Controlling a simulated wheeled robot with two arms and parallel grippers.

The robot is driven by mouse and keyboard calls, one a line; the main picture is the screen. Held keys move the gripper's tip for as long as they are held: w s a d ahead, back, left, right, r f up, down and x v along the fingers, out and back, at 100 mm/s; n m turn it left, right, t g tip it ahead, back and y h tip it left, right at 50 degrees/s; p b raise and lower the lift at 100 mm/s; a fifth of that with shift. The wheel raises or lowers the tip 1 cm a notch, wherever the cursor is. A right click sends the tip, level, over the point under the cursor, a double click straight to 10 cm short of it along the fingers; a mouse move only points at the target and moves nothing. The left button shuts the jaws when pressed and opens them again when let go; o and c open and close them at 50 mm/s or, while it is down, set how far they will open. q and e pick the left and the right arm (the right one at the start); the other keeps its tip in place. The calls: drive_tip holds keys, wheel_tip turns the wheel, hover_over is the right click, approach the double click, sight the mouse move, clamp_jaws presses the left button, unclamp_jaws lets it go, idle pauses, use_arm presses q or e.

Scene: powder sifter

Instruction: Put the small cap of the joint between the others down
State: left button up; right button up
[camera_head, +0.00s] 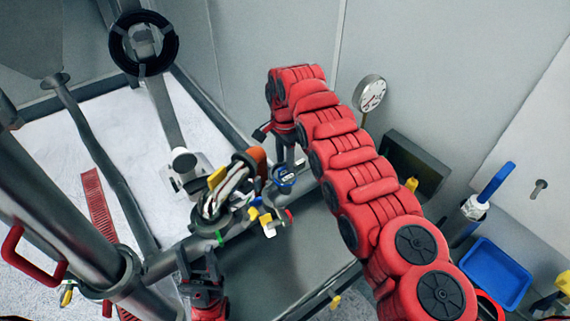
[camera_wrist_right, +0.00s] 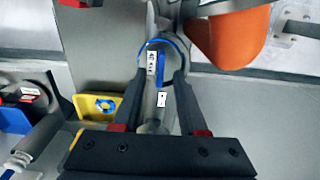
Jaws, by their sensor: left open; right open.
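A small round cap-like part with a blue rim and white label (camera_head: 284,181) sits at the pipe joint (camera_head: 243,222). Its blue rim also shows in the right wrist view (camera_wrist_right: 178,48). Which part is the small cap I cannot tell for sure. My right gripper (camera_head: 288,160) comes down on the blue-rimmed part from above; in its wrist view (camera_wrist_right: 160,82) the fingers are apart, on either side of it, and whether they touch it is unclear. My left gripper (camera_head: 199,257) is open and empty below the joint, at the bottom of the head view.
An orange part (camera_head: 259,159) and a bundle of pale hoses (camera_head: 230,187) stand left of my right gripper. Yellow tags (camera_head: 266,220) hang at the joint. A gauge (camera_head: 370,93), dark box (camera_head: 415,165) and blue tray (camera_head: 495,272) are to the right.

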wheel_tip(320, 180, up, 4)
drive_tip(key=shift+r, duration=0.2)
wheel_tip(320, 180, up, 5)
drive_tip(key=p, duration=0.2)
drive_tip(key=shift+p, duration=0.4)
drive_tip(key=shift+f, duration=0.15)
